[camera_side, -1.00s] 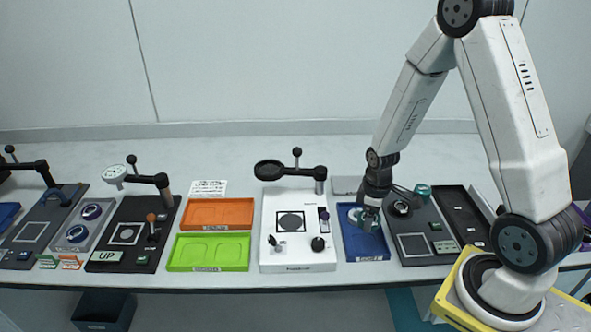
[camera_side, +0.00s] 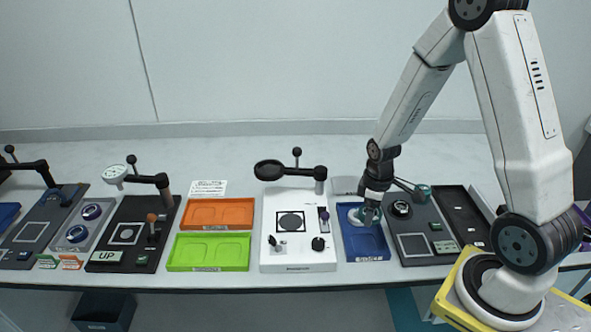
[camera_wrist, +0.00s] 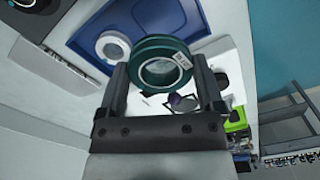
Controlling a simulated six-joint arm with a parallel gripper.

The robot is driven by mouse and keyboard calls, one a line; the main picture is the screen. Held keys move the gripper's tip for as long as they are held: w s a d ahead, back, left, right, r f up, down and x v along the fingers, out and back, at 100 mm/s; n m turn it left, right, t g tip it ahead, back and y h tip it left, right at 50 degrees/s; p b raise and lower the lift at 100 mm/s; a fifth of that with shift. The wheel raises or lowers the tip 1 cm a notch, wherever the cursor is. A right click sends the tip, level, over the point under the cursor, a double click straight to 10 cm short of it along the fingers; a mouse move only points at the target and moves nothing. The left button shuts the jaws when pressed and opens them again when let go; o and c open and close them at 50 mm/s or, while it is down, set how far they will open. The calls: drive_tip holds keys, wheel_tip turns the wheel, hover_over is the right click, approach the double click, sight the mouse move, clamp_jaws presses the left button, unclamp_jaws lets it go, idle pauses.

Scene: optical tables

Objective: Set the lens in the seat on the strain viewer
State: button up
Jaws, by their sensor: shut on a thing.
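My gripper (camera_side: 369,216) is over the blue tray in the side view. In the wrist view its two fingers (camera_wrist: 163,84) are shut on a teal-rimmed lens (camera_wrist: 176,45), with clear glass and a small white label on the rim. In the side view the lens is small and mostly hidden by the gripper. The white instrument (camera_side: 270,252), which I take as the strain viewer, stands left of the blue tray. It has a dark round seat (camera_side: 291,222) inside a black square outline, and a dark round filter (camera_side: 269,170) on an arm above.
The blue tray (camera_side: 377,247) holds a white ring (camera_wrist: 113,47). Orange (camera_side: 218,214) and green (camera_side: 209,252) trays lie left of the white instrument. A grey instrument (camera_side: 425,222) is right of the blue tray. The white instrument's arm and knob post stand up behind its seat.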

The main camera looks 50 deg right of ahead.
drive_tip(key=shift+w+a+r, duration=0.3)
drive_tip(key=shift+w+a, duration=0.05)
drive_tip(key=shift+a, duration=0.1)
drive_tip(key=w+a+r+m, duration=0.1)
drive_tip(key=w+a+r, duration=0.2)
drive_tip(key=a+r, duration=0.3)
drive_tip(key=a, duration=0.3)
drive_tip(key=shift+a+r+m, duration=0.15)
drive_tip(key=shift+a+m, duration=0.15)
drive_tip(key=shift+m, duration=0.1)
drive_tip(key=shift+w, duration=0.2)
hover_over(292, 223)
drive_tip(key=s, duration=0.1)
wheel_tip(292, 223, down, 8)
drive_tip(key=shift+f, duration=0.2)
drive_tip(key=shift+w+f, duration=0.4)
drive_tip(key=shift+f, duration=0.1)
drive_tip(key=shift+f, duration=0.1)
